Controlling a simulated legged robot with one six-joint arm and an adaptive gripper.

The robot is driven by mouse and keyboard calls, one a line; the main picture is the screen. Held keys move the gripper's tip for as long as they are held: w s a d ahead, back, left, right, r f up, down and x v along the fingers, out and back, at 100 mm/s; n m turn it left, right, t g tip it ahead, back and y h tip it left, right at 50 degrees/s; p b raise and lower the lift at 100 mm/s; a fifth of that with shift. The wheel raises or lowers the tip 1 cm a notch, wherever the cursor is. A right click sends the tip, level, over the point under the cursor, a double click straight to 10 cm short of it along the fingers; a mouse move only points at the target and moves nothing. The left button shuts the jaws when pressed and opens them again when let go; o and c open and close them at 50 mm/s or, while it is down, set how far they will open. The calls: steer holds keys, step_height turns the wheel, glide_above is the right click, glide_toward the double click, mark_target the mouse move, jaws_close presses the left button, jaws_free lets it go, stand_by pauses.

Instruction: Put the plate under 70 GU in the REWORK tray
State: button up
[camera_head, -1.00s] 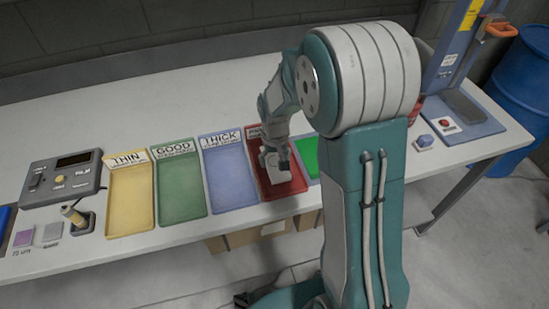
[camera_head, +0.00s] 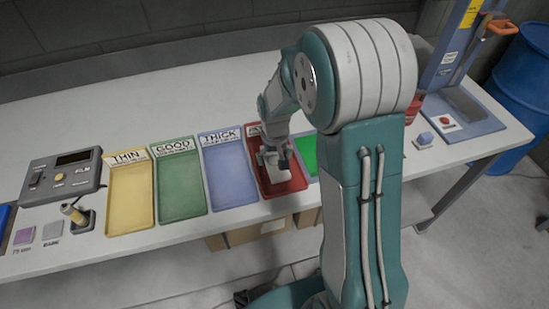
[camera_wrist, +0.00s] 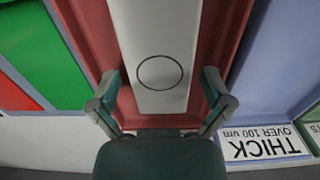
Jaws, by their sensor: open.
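A pale plate (camera_wrist: 160,35) with a thin dark circle lies in the red tray (camera_wrist: 100,35) in the wrist view. The pale plate also shows in the head view (camera_head: 276,176), inside the red tray (camera_head: 295,187). My gripper (camera_wrist: 160,85) is open, with one finger on each side of the plate; no firm hold shows. In the head view my gripper (camera_head: 274,155) is over the upper part of this tray. My arm hides most of the red tray's label, so I cannot read it. No gloss reading is visible.
Yellow THIN (camera_head: 130,200), green GOOD (camera_head: 181,190) and blue THICK (camera_head: 229,180) trays stand left of the red one. A bright green surface (camera_head: 307,155) lies to its right, partly behind my arm. A FILM meter (camera_head: 62,177) sits at far left.

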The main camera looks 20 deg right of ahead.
step_height(320, 180, up, 10)
steer(key=r, duration=0.1)
steer(key=s+r+t, duration=0.2)
steer(key=s+r, duration=0.3)
steer(key=s, duration=0.5)
steer(key=s+r+t, duration=0.3)
steer(key=s+r, duration=0.3)
steer(key=s, duration=0.5)
steer(key=shift+r+t, duration=0.3)
